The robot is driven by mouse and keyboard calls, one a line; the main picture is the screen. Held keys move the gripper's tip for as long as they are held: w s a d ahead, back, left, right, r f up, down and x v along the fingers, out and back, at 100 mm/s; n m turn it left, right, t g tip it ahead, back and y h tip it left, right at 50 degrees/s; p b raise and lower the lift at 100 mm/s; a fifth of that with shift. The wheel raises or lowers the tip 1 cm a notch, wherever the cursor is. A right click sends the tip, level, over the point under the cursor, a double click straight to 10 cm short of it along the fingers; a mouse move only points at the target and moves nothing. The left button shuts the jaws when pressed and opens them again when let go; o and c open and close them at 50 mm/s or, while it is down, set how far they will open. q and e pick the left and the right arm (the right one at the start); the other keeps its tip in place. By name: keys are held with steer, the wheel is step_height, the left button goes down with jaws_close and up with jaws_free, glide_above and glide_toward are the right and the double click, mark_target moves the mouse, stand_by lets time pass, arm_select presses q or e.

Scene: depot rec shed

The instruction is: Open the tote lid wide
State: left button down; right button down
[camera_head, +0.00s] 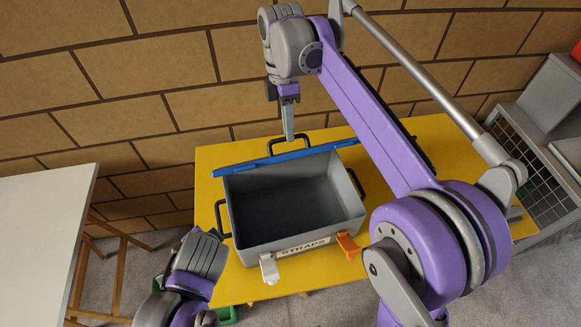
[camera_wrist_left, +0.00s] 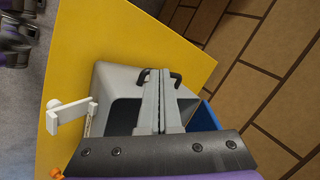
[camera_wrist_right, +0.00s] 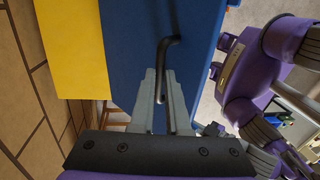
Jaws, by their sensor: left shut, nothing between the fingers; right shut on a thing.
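The grey tote (camera_head: 295,240) stands on the yellow table with its mouth uncovered and its inside empty. Its blue lid (camera_head: 240,167) is swung up at the back edge, seen nearly edge-on in the head view. The lid's blue face (camera_wrist_right: 135,50) fills much of the right wrist view. My right gripper (camera_wrist_right: 163,75) is shut on the lid's black bar handle (camera_wrist_right: 166,50). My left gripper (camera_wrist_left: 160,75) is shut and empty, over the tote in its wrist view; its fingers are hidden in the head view. A white latch (camera_head: 269,268) and an orange latch (camera_head: 348,246) hang open at the front.
The yellow table (camera_head: 215,160) has bare room around the tote. A brick wall (camera_head: 160,90) rises close behind it. A white table (camera_head: 45,215) stands at left, and a grey mesh crate (camera_head: 525,150) at right. My right arm crosses over the table's right side.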

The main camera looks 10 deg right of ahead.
arm_select(q)
steer(key=s+d+r+m+t, duration=0.1)
steer(key=d+r+m+t, duration=0.4)
steer(key=d+m, duration=0.65)
steer(key=d+r+m+t, duration=0.5)
steer(key=d+m+t, duration=0.1)
steer(key=d+m, duration=0.55)
steer(key=w+a+m, duration=0.1)
steer(key=w, duration=0.8)
steer(key=shift+w+f, duration=0.35)
steer(key=shift+f, duration=0.05)
